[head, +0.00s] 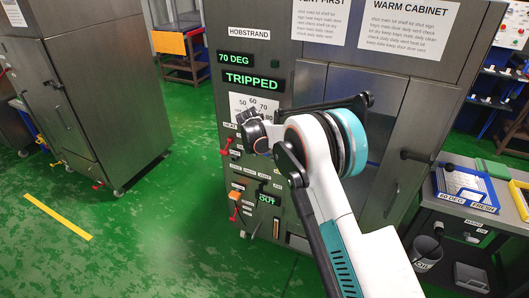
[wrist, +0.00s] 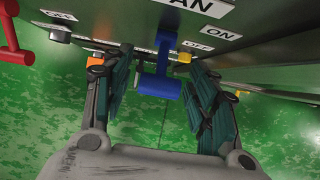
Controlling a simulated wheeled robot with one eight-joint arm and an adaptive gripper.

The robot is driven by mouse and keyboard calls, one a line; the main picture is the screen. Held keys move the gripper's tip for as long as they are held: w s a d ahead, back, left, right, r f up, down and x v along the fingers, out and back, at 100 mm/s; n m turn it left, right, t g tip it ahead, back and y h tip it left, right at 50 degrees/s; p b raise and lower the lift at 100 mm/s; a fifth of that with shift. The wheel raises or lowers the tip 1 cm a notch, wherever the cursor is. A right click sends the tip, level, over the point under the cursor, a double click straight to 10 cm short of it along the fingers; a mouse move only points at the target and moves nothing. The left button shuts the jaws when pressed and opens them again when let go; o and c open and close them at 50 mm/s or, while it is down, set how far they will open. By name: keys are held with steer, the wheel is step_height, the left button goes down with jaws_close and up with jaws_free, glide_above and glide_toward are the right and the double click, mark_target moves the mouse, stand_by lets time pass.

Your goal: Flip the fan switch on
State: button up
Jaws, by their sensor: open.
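The fan switch is a blue lever (wrist: 161,72) on the grey panel in the wrist view, below a label (wrist: 192,5) whose visible letters read "AN". Its wide end points down and away from the panel. An "ON" label (wrist: 222,32) and a smaller label (wrist: 197,46), seemingly "OFF", are to its right. My gripper (wrist: 161,88) is open, with one dark green finger on each side of the blue lever. I cannot tell whether either finger touches it. In the head view the lever and fingertips are hidden or too small to make out.
A red lever (wrist: 12,45) is at the left of the wrist view. Orange (wrist: 95,61) and yellow (wrist: 185,57) parts are near the blue lever. In the head view, the cabinet display (head: 252,81) reads "TRIPPED". A side table (head: 458,208) stands right; green floor is open left.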

steer(key=v, duration=1.2)
